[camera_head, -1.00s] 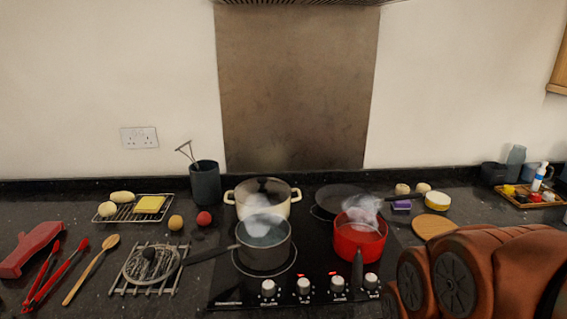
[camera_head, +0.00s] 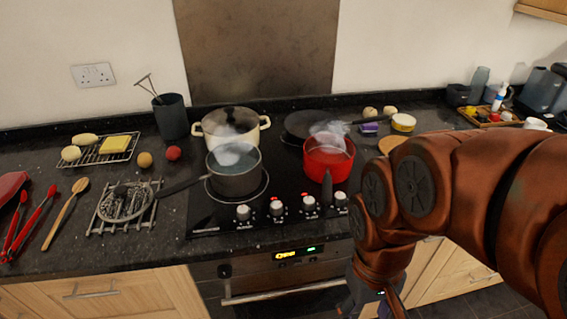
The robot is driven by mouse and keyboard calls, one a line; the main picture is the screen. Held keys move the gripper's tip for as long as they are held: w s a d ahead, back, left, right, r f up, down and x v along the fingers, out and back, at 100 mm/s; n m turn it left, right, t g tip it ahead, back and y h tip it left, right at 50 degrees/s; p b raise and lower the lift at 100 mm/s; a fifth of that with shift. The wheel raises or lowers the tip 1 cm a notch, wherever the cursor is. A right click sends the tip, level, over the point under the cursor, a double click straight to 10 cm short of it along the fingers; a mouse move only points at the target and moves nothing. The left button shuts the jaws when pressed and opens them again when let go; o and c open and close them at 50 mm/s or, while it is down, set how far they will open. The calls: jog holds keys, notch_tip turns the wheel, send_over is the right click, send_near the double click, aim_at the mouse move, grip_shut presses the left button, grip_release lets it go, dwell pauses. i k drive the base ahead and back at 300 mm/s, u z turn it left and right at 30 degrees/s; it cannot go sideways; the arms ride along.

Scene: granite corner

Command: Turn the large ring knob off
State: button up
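The black hob (camera_head: 200,215) has a row of several white knobs on black bases along its front edge. From left to right they are a first knob (camera_head: 243,212), a second knob (camera_head: 276,207), a third knob (camera_head: 308,202) and a right-hand knob (camera_head: 340,198). Red marks show by the second and third knobs. Their labels are too small to read. A grey saucepan (camera_head: 235,180) steams on a large marked ring at the front left. My orange arm comes in from the right and bends down before the oven. My gripper (camera_head: 368,302) is only partly visible at the bottom edge; its fingertips are hidden.
A steaming red pan (camera_head: 328,165) has its dark handle pointing forward above the right-hand knobs. A cream pot (camera_head: 232,125) and a black frying pan (camera_head: 305,124) stand behind. The oven handle (camera_head: 285,292) juts out below the counter. Tongs (camera_head: 35,225) lie far left.

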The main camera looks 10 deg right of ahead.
aim_at(276, 207)
jog(key=z, duration=0.25)
jog(key=k, duration=0.7)
jog(key=u, duration=1.05)
jog(key=i, duration=0.5)
jog(key=z, duration=0.05)
